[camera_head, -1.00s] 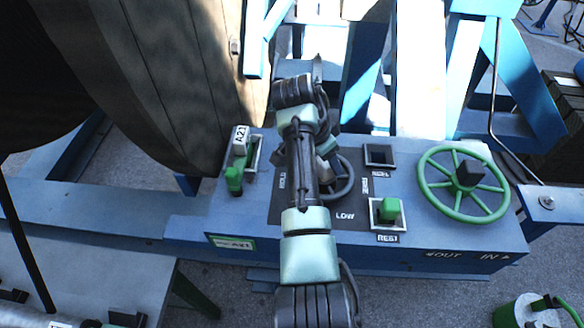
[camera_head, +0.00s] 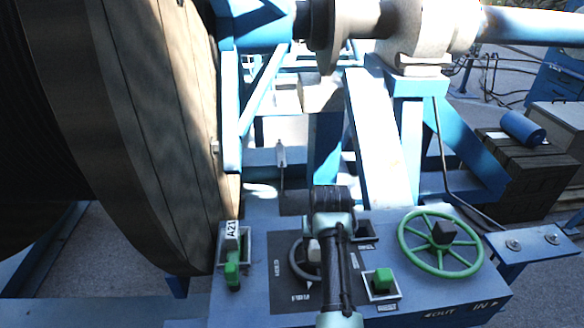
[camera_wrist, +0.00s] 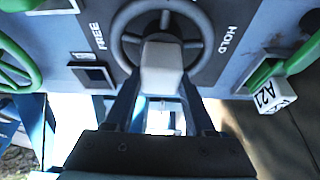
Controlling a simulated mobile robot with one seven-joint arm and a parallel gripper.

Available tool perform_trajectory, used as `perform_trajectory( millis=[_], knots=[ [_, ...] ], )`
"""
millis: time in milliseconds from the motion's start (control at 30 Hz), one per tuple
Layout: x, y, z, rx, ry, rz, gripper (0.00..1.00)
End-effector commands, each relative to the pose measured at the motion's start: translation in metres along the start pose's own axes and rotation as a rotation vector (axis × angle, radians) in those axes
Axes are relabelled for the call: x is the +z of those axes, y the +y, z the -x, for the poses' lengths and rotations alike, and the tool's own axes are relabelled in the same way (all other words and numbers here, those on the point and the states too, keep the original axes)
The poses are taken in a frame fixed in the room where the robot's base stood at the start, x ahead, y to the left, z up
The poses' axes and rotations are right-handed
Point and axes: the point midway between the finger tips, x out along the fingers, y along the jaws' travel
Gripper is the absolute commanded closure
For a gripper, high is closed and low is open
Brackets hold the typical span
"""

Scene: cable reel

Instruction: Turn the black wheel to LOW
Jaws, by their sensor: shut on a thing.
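The black wheel (camera_head: 294,262) lies on the dark plate of the blue control box, partly hidden by my arm in the head view. In the wrist view, the wheel (camera_wrist: 118,42) is at the top, with a pale block (camera_wrist: 162,64) standing at its middle. My gripper (camera_wrist: 160,90) has one finger on each side of this block and is shut on it. The label LOW (camera_head: 300,297) is at the near edge of the plate. The labels FREE (camera_wrist: 99,37) and HOLD (camera_wrist: 228,40) flank the wheel in the wrist view.
A green handwheel (camera_head: 441,244) with a dark centre block is to the right. A green lever (camera_head: 232,272) with an A21 tag (camera_head: 232,229) is to the left. A green switch (camera_head: 383,280) sits close to my arm. The large wooden reel (camera_head: 165,130) stands at the left.

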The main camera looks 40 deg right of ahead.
Motion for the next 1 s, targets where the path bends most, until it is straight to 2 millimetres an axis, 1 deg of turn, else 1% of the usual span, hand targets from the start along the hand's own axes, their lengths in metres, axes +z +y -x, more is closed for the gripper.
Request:
perform_trajectory(
  millis=[33, 167, 600, 800, 1000],
  knots=[
    [-0.0029, 0.0027, 0.0021, -0.019, 0.006, 0.035, 1.0],
    [-0.0031, 0.0046, 0.0017, -0.065, 0.007, 0.146, 1.0],
    [-0.0026, 0.0033, 0.0, -0.22, 0.009, 0.526, 1.0],
    [-0.0023, 0.0026, 0.0, -0.276, 0.009, 0.667, 1.0],
    [-0.0025, 0.0022, 0.0009, -0.316, 0.009, 0.766, 1.0]
  ],
)
